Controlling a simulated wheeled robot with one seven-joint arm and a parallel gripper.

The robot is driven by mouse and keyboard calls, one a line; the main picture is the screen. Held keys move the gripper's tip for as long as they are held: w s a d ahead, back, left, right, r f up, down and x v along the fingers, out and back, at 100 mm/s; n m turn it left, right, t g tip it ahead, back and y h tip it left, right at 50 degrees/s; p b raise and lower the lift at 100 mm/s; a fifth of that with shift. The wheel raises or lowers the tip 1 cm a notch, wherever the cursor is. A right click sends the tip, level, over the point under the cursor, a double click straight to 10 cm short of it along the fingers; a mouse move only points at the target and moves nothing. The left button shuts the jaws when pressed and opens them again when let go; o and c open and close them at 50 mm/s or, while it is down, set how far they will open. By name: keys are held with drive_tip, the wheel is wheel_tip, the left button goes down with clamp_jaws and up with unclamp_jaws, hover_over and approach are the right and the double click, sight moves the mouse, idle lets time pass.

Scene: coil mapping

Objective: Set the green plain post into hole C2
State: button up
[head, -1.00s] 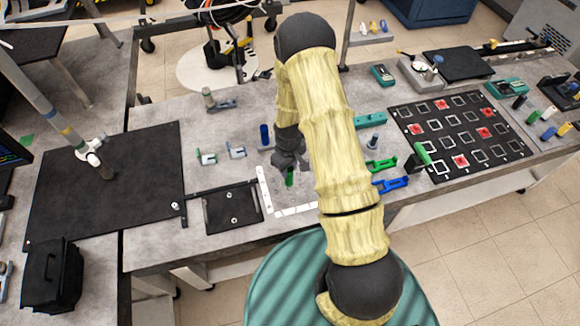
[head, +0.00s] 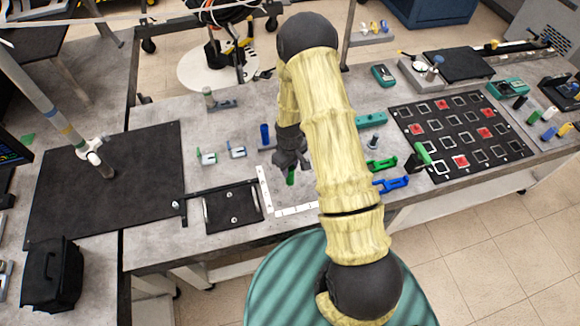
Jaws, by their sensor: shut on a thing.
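My gripper (head: 289,166) points down over the grey bench, left of my arm's yellow links. It is shut on a green post (head: 291,178), whose lower part shows below the fingers. The post hangs roughly upright over the area inside a white L-shaped marked strip (head: 295,210). The strip's marks are too small to read. Hole C2 cannot be made out, and part of this area is hidden by my arm. I cannot tell whether the post's lower end touches the surface.
A blue post (head: 264,133) stands behind and left of the gripper. A black plate (head: 232,207) lies left of the strip. Green (head: 381,165) and blue (head: 391,185) brackets lie right of my arm, beside a black board (head: 485,115) with square marks. A teal block (head: 371,119) lies behind them.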

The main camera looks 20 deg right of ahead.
drive_tip(key=shift+a, duration=0.15)
drive_tip(key=shift+f, duration=0.1)
idle(0.3)
drive_tip(key=shift+f+b, duration=1.05)
drive_tip(key=shift+f, duration=0.05)
drive_tip(key=shift+f+b, duration=0.35)
drive_tip(key=shift+f, duration=0.05)
idle(0.9)
drive_tip(key=m, duration=0.5)
drive_tip(key=shift+f, duration=0.1)
drive_tip(key=shift+c, duration=0.5)
drive_tip(key=o, duration=1.2)
drive_tip(key=shift+c, duration=0.2)
wheel_tip(320, 180, up, 17)
drive_tip(key=b, duration=0.4)
drive_tip(key=shift+r, duration=0.2)
